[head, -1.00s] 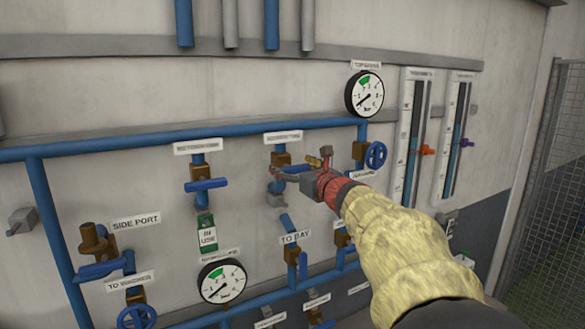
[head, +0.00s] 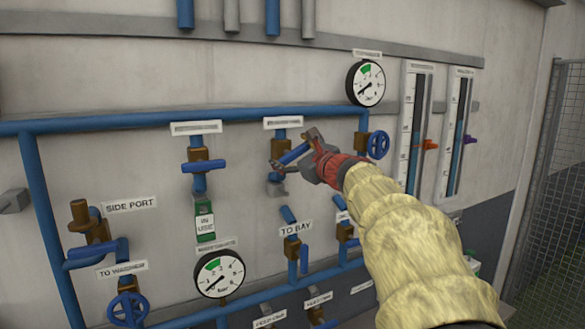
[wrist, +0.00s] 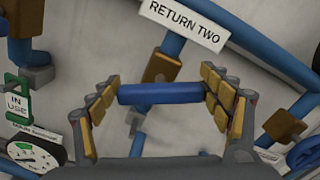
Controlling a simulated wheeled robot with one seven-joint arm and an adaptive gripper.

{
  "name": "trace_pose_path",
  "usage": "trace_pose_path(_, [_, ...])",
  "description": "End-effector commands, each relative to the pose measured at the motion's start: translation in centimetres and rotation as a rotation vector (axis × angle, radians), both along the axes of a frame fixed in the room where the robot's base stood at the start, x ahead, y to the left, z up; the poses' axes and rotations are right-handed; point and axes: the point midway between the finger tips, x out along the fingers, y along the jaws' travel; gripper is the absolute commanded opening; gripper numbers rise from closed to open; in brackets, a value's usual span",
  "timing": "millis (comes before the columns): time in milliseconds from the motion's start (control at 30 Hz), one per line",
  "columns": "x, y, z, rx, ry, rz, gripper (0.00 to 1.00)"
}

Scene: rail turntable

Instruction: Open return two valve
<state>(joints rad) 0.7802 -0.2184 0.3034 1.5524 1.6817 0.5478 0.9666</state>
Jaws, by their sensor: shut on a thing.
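The return two valve has a brass body (wrist: 162,66) on a blue pipe under the RETURN TWO label (wrist: 185,24) in the wrist view. Its blue lever handle (wrist: 160,94) lies between my finger pads, one pad at each end, and crosses the pipe at a slant. My gripper (wrist: 160,96) is shut on this handle. In the head view my gripper (head: 294,152) is at the upper middle of the panel, and the handle (head: 293,154) tilts up to the right. The gripper hides part of the valve and pipe there.
A similar valve (head: 204,166) to the left carries a green IN USE tag (head: 205,222). A blue handwheel (head: 378,145) is close right of my gripper, below a round gauge (head: 366,83). More valves and another gauge (head: 220,274) are below.

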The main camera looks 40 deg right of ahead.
Motion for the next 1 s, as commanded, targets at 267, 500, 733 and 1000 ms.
trace_pose_path(267, [0.07, 0.26, -0.72, -0.257, 0.061, 0.0, 0.53])
trace_pose_path(500, [0.12, 0.39, -0.89, -0.477, 0.114, 0.0, 0.53])
trace_pose_path(733, [0.16, 0.45, -1.02, -0.664, 0.16, 0.0, 0.53])
trace_pose_path(1000, [0.16, 0.53, -0.95, -0.818, 0.197, 0.0, 0.53])
